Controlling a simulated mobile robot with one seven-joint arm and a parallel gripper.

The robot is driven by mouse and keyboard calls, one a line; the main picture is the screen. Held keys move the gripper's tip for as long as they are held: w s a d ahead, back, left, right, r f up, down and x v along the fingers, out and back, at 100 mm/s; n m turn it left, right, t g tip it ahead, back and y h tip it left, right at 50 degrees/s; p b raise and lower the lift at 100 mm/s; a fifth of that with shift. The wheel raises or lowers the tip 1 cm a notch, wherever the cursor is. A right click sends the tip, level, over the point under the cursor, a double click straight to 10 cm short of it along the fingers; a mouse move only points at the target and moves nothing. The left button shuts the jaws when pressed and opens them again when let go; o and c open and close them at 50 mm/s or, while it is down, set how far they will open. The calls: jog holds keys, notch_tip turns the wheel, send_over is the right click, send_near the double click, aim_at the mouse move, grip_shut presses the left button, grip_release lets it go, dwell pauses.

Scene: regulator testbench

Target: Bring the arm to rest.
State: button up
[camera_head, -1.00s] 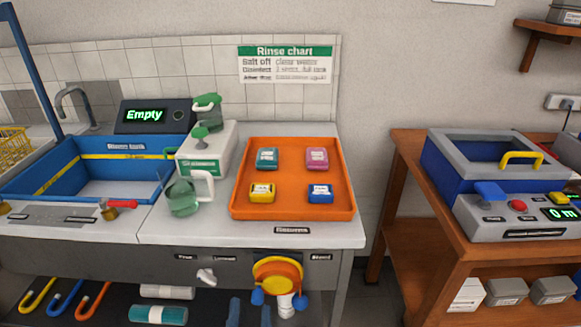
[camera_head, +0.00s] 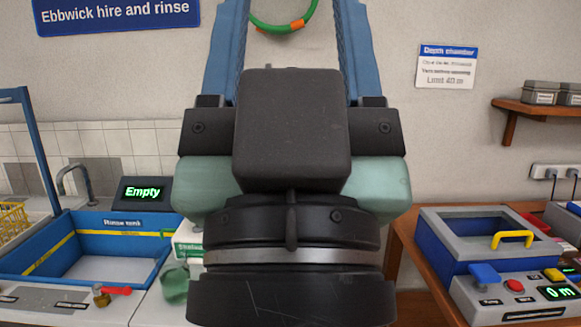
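My gripper (camera_head: 292,25) stands upright, close in front of the camera, in the middle of the view. Its two blue fingers point up and stand wide apart, with only wall and a green hose seen between them. Their tips reach the top edge of the picture. The gripper is open and holds nothing that I can see. My arm's dark wrist below it hides the orange tray area of the counter.
The blue rinse tank (camera_head: 100,240) is at left, under a display (camera_head: 142,193) reading "Empty". The depth chamber (camera_head: 480,235) with a yellow handle stands on a wooden bench at right. A green hose (camera_head: 285,28) hangs on the wall behind. A shelf (camera_head: 545,112) holds grey boxes.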

notch_tip(320, 180, up, 15)
jog(key=p, duration=1.3)
jog(key=shift+a, duration=0.1)
